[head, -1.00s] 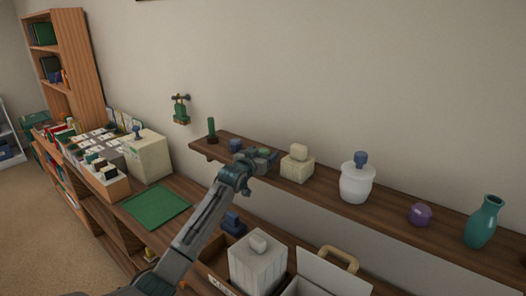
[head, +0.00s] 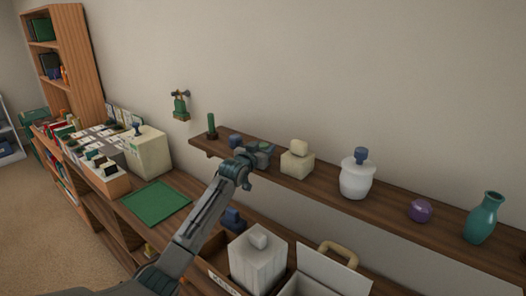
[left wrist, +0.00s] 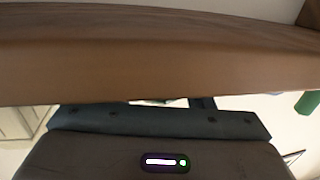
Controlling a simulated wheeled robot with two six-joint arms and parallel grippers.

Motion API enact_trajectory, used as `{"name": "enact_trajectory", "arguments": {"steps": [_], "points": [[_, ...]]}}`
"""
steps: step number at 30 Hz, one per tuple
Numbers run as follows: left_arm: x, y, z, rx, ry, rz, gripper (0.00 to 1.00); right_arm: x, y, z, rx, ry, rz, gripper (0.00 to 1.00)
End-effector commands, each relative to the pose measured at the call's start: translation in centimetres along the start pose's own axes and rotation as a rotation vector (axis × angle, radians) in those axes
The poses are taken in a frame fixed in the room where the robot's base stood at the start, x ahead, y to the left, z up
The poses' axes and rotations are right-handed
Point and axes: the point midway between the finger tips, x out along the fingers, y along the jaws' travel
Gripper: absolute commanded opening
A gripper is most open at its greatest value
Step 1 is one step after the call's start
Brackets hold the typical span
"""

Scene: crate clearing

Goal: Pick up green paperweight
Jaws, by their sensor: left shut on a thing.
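The green paperweight (head: 266,146) shows as a small green patch at my left gripper, above the wall shelf. My left gripper (head: 261,151) is shut on it, between a small blue object and a cream block. The fingers and dark gripper body hide most of the paperweight. In the left wrist view, the brown shelf edge (left wrist: 150,60) fills the upper part and neither fingertips nor paperweight can be made out. My right gripper is not in view.
The wall shelf (head: 330,188) also bears a green post (head: 211,126), a cream block (head: 297,163), a white jar (head: 355,181), a purple ball (head: 420,211) and a teal vase (head: 483,219). Below are a green mat (head: 155,202) and a pale lidded box (head: 257,268).

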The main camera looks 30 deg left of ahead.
Motion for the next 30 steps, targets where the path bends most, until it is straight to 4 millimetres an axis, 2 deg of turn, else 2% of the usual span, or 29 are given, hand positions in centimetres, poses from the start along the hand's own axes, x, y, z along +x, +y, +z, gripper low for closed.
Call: {"name": "enact_trajectory", "arguments": {"steps": [8,21,27,30], "points": [[-0.2,0.0,-2.9,0.001,0.010,0.000,0.18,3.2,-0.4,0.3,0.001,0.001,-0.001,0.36],[-10.5,3.0,-3.0,0.006,0.006,0.002,0.18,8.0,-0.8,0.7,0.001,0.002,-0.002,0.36],[-13.9,4.0,-3.5,0.004,0.005,0.001,0.18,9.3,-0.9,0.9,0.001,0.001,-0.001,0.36],[-14.9,4.2,-3.6,0.003,0.005,0.001,0.18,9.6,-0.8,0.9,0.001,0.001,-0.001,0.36]]}}
